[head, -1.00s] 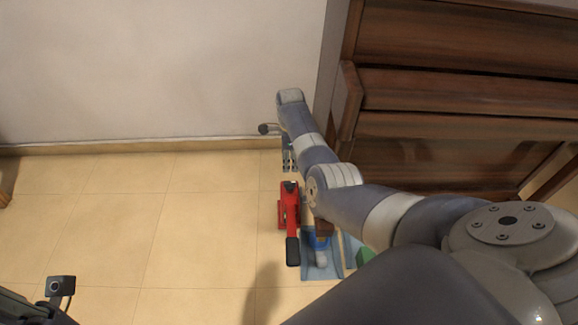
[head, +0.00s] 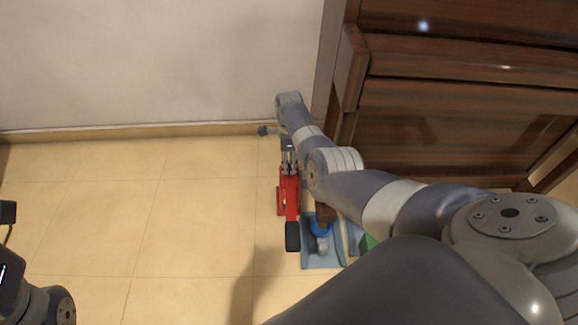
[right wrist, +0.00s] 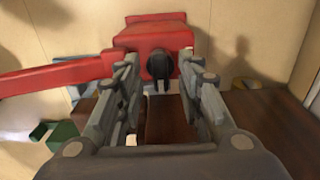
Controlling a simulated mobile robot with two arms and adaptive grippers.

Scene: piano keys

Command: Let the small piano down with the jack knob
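The red jack (head: 288,188) stands on the floor beside the piano, its black-ended handle pointing toward me. In the right wrist view the jack's red body (right wrist: 150,38) fills the top, with its handle running left. The black jack knob (right wrist: 161,67) sits in front of the red body. My right gripper (right wrist: 160,72) is open, one finger on each side of the knob, with gaps visible. In the head view my right gripper (head: 288,158) is at the jack's far end. The brown piano (head: 450,110) stands at the right. My left gripper's fingers are out of view.
A blue mat (head: 322,262) with a blue and white item (head: 320,232) and a green item (head: 368,242) lies right of the jack, partly hidden by my arm. The wall (head: 150,65) is behind. The tiled floor (head: 120,210) to the left is clear.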

